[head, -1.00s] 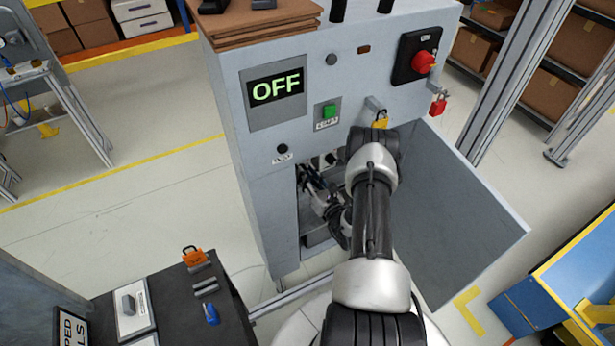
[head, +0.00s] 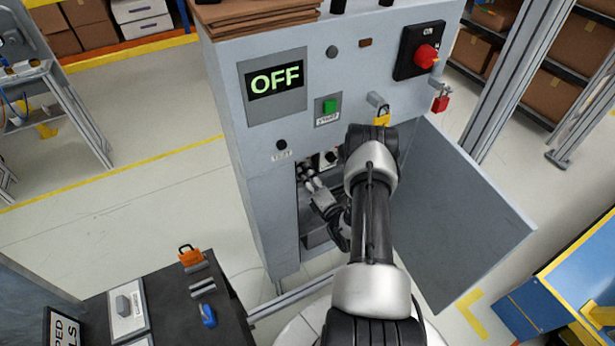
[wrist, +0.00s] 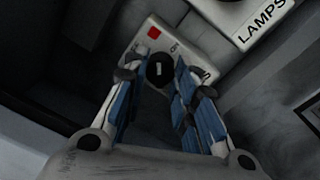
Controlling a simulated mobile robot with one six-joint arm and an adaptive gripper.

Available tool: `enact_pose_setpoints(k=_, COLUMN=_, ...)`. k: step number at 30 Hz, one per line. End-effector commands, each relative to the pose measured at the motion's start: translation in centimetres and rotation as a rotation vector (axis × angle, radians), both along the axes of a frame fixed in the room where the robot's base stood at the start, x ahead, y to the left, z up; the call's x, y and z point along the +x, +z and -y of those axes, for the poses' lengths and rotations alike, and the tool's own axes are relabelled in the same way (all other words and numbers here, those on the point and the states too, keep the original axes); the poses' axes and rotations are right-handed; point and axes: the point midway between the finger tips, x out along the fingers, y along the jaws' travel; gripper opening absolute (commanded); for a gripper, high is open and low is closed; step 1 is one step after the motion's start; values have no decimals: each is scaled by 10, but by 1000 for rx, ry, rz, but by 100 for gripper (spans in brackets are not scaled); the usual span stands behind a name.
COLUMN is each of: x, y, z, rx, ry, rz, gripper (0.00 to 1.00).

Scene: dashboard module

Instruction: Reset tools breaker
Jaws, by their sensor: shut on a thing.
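The breaker (wrist: 143,42) in the wrist view is a light plate with a red square and a round black knob (wrist: 160,69) bearing a short white mark. An ON marking shows beside the knob; the breaker's name label is not visible. My gripper (wrist: 158,72) has its two blue-padded fingers on either side of the knob and is shut on it. In the head view my gripper (head: 308,178) reaches into the cabinet's (head: 253,200) front opening, and my arm hides part of the inside. The cabinet's display (head: 275,80) reads OFF.
A neighbouring breaker labelled LAMPS (wrist: 262,22) is close at upper right. The open cabinet door (head: 455,210) stands right of my arm. A dark bench (head: 175,310) is at lower left.

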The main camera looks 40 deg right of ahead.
Motion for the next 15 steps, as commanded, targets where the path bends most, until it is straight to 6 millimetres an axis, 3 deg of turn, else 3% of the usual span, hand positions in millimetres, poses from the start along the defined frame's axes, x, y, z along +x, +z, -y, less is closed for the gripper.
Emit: enact_pose_setpoints(k=15, x=0, y=-1, z=-1, rx=446, ry=1, rz=104, gripper=2)
